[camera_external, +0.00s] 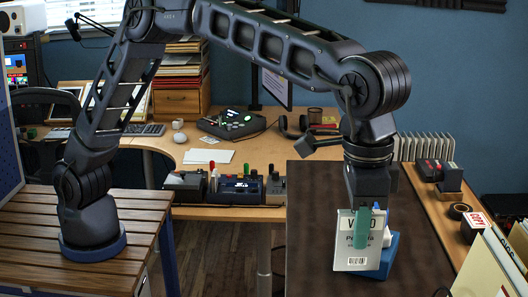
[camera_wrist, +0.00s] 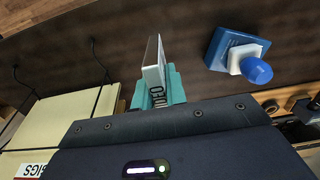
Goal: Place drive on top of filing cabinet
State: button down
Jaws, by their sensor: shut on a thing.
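My gripper (camera_external: 362,228) has teal fingers and is shut on a thin white box (camera_external: 345,250) with "VIDEO"-like lettering and a barcode; the box also shows between the fingers in the wrist view (camera_wrist: 153,64). No other thing in view is clearly a drive, and I cannot tell whether this box is it. The box is upright over a dark brown top (camera_external: 318,190); any gap below it is unclear. I cannot tell whether this top is the filing cabinet's.
A blue block with a white neck and blue knob (camera_wrist: 236,56) stands on the dark top, just behind the box in the external view (camera_external: 385,265) and apart from it in the wrist view. Cream folders (camera_external: 490,268) stand at the lower right. The dark top's left part is clear.

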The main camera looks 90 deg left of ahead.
aim_at(355, 268)
notch_tip(355, 268, down, 10)
jog(key=shift+r, duration=0.1)
dwell(0.4)
jog(key=c, duration=1.4)
grip_release()
jog(key=shift+c, duration=0.2)
